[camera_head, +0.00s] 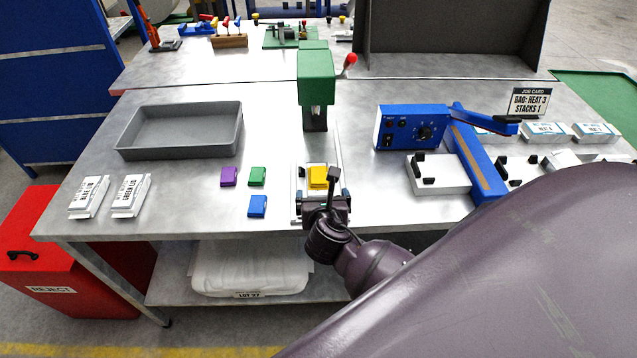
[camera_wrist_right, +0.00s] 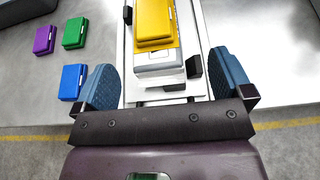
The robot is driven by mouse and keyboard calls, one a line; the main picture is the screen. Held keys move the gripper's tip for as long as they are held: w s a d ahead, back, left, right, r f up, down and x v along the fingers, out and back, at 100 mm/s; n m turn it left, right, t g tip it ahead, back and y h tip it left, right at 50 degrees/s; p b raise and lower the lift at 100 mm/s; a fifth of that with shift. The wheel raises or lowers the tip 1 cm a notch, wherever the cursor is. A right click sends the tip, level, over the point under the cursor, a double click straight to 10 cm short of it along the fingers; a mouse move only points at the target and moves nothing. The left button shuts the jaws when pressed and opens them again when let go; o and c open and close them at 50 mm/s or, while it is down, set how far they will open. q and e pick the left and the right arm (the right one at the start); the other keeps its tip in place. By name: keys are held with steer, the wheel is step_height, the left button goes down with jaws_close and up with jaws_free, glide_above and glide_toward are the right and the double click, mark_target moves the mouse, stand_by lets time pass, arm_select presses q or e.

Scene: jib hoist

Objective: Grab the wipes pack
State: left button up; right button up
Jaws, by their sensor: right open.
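No label reading wipes is legible. A small yellow pack (camera_head: 317,176) lies in a narrow metal fixture (camera_head: 297,184) at the table's front edge, and in the right wrist view this yellow pack (camera_wrist_right: 154,22) sits on a grey-white block (camera_wrist_right: 158,62). My right gripper (camera_head: 322,195) is at the near end of the fixture. In the right wrist view its blue fingers (camera_wrist_right: 163,82) stand wide apart, one on each side of the fixture, with nothing gripped. Purple (camera_head: 229,176), green (camera_head: 258,176) and blue (camera_head: 257,206) packs lie to the left. My left gripper is out of view.
A green press (camera_head: 315,75) with a red-knobbed lever stands behind the fixture. A grey tray (camera_head: 180,142) is at left. A blue machine (camera_head: 412,127) with an arm is at right. White labelled boxes (camera_head: 90,197) lie at the left front, and a red reject bin (camera_head: 60,250) stands below.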

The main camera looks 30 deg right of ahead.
mark_target(319, 187)
steer(key=shift+a+x, duration=0.2)
steer(key=shift+x, duration=2.75)
steer(key=shift+f, duration=0.1)
steer(key=c, duration=1)
steer(key=shift+c, duration=0.2)
steer(key=shift+w, duration=0.1)
